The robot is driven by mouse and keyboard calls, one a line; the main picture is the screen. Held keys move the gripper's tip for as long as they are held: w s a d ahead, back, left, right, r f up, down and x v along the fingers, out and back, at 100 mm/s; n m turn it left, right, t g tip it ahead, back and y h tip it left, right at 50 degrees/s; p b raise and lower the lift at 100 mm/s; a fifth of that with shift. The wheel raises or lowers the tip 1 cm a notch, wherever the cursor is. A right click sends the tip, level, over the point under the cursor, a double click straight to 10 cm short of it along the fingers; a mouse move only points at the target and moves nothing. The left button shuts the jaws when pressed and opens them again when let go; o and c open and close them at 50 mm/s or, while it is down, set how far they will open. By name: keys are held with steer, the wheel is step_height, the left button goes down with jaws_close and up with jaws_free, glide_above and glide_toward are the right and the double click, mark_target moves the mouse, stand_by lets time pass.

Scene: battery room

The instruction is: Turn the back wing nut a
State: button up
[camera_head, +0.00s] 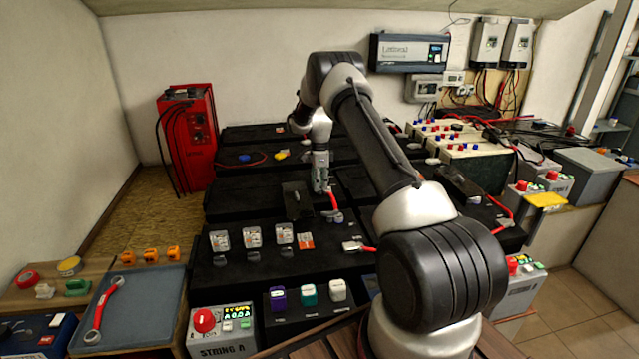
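My gripper (321,187) points down over the middle of the black battery bank (240,196). It is small here, and I cannot tell whether its fingers are open or shut. Just below it, a short red cable (333,201) runs down to a grey terminal piece (333,217). A second grey piece (351,246) with a red lead lies nearer, to the right. No wing nut shows clearly enough to name, and contact between the fingers and the red cable cannot be made out. My arm hides part of the bank to the right.
A red cabinet (187,135) stands at the back left. Cream batteries (468,160) with red and blue caps stand at the right. In front are a String A box (222,330), a black holder (308,312) and a blue-grey tray (150,300) with a red wrench (104,308).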

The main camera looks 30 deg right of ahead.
steer(key=shift+c, duration=0.2)
jaws_close()
steer(key=shift+n, duration=0.4)
steer(key=n, duration=0.3)
steer(key=shift+n, duration=0.4)
steer(key=n, duration=0.4)
steer(key=shift+n, duration=0.3)
steer(key=n, duration=0.8)
steer(key=shift+n, duration=0.3)
